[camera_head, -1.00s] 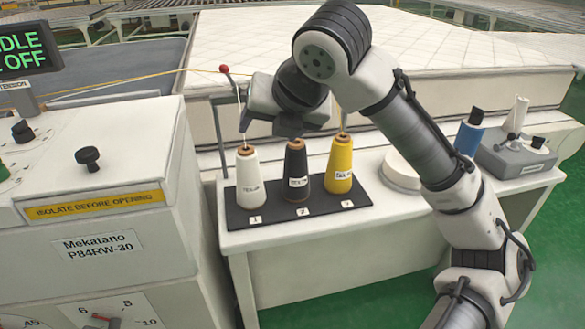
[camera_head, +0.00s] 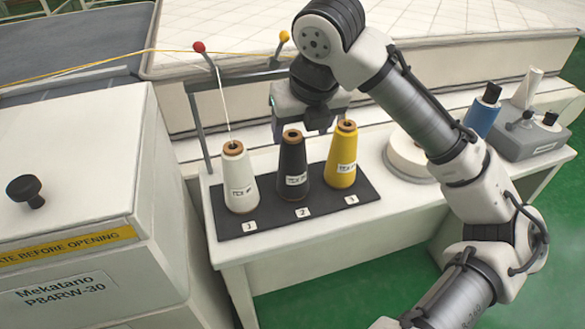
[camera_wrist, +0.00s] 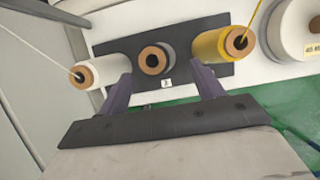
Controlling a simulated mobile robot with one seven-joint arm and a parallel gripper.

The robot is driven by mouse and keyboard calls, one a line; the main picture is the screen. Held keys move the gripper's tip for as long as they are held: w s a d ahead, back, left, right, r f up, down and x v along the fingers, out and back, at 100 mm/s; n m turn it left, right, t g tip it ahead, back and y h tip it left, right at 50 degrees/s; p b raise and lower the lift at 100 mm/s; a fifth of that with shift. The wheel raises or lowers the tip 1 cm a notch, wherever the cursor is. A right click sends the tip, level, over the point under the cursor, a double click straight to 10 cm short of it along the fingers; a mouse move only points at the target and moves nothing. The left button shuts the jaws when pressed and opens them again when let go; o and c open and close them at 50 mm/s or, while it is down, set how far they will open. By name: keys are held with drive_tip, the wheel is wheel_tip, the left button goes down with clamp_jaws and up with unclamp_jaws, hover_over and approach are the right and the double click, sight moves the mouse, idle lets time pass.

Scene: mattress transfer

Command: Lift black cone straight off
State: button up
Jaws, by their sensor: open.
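The black cone (camera_head: 293,170) stands upright on a dark mat (camera_head: 262,226) in the middle position, marked 2. A white cone (camera_head: 239,182) stands to its left and a yellow cone (camera_head: 341,160) to its right. My gripper (camera_head: 305,122) is above and behind the black cone, partly hidden by my arm. In the wrist view the black cone (camera_wrist: 168,56) shows from above with its brown top. My gripper (camera_wrist: 164,78) is open there, with one finger on each side of and nearer than the black cone. It holds nothing.
A thread runs from the white cone up to a post with a red ball (camera_head: 199,47).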

sight(292, 141)
drive_tip(key=x, duration=0.3)
drive_tip(key=a+p+x, duration=0.1)
drive_tip(key=x, duration=0.1)
drive_tip(key=shift+w+f, duration=0.1)
drive_tip(key=shift+w, duration=0.25)
drive_tip(key=shift+w+f, duration=0.15)
drive_tip(key=shift+f, duration=0.3)
clamp_jaws()
wheel_tip(292, 141, up, 10)
drive_tip(key=shift+b, duration=0.3)
